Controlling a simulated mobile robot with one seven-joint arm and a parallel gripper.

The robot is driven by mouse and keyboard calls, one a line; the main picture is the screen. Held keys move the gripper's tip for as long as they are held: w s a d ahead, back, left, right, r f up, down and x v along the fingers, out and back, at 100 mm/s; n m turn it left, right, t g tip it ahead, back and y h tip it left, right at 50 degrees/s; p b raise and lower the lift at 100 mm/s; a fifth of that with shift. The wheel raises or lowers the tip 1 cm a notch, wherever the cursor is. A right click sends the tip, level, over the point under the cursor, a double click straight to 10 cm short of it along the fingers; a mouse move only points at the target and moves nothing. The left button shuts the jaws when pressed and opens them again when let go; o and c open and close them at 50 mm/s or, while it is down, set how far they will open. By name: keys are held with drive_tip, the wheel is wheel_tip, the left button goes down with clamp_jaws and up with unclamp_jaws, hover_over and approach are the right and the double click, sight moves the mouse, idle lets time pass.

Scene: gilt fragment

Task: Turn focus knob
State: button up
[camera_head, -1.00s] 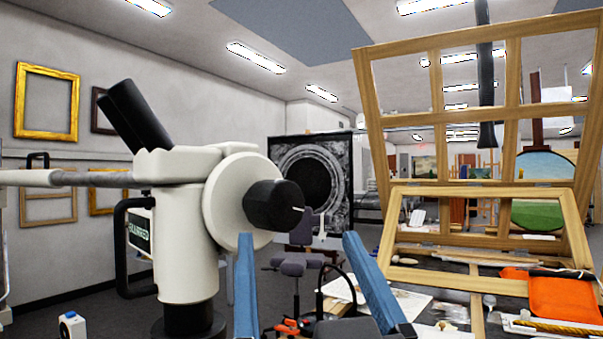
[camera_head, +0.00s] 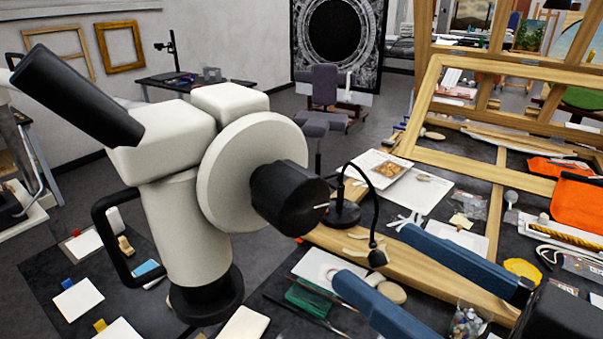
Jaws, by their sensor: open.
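The black focus knob (camera_head: 290,197) sits on the round white disc (camera_head: 236,172) on the right side of the white microscope (camera_head: 180,225). A short pale pointer line on the knob's end face points right. The microscope has a black eyepiece tube (camera_head: 75,92) at upper left and a black handle (camera_head: 112,235) at left.
A thin black gooseneck lamp (camera_head: 374,215) rises between the knob and my gripper. A wooden frame (camera_head: 500,150) leans at right. The bench holds an orange cloth (camera_head: 577,203), a green box (camera_head: 310,298), a jar of beads (camera_head: 468,322) and papers.

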sight(308, 209)
drive_tip(key=p+x, duration=0.3)
drive_tip(key=x, duration=0.7)
drive_tip(key=shift+s+a+r, duration=0.1)
drive_tip(key=shift+p+x, duration=0.4)
drive_tip(key=shift+x, duration=0.55)
drive_tip(key=c, duration=1.2)
drive_tip(key=shift+o, duration=0.2)
